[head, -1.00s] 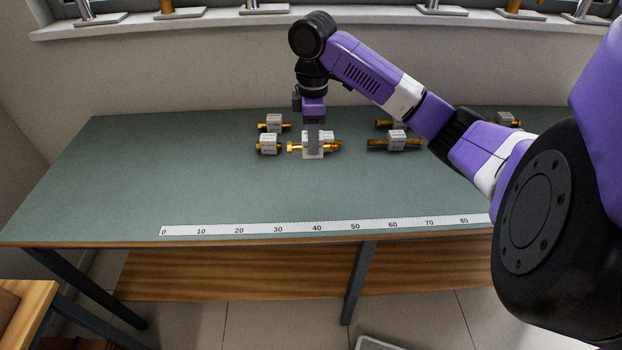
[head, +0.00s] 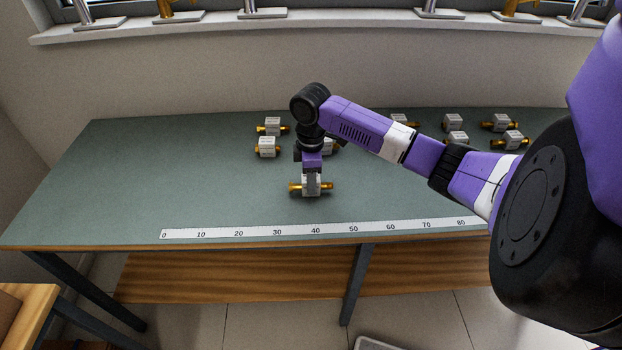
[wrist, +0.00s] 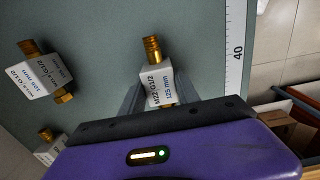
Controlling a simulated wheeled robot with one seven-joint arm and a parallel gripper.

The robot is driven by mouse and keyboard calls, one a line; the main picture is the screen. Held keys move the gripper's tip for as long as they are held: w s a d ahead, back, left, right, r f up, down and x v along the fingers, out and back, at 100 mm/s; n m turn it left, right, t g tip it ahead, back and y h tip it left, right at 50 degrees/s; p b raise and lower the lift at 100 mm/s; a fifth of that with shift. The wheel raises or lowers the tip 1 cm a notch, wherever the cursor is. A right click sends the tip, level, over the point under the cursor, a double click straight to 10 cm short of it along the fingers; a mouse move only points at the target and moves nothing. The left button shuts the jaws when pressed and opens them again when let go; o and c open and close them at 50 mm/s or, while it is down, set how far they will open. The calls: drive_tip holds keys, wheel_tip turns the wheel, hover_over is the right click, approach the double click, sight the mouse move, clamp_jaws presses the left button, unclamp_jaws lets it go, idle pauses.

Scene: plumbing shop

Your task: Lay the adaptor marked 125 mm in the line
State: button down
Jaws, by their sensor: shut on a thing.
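My gripper (head: 311,190) is shut on an adaptor (head: 297,187), a white block with brass ends sticking out to left and right. It is low over the table's front half, behind the ruler strip (head: 260,230) near mark 40. In the wrist view the held adaptor (wrist: 158,85) shows a label that seems to read M22 G1/2 and 125 mm, in blue. Whether it touches the table is unclear. Another adaptor (wrist: 43,75) lies behind it, its label seeming to read 105 mm; in the head view my arm partly hides it.
Two adaptors (head: 267,147) (head: 272,126) lie at the back, left of my arm. Several more (head: 456,123) (head: 500,122) lie at the back right, partly behind my arm. The green table top (head: 150,170) is clear on the left and along the ruler.

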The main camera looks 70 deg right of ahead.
drive_tip(key=shift+f, duration=0.15)
drive_tip(key=c, duration=0.9)
unclamp_jaws()
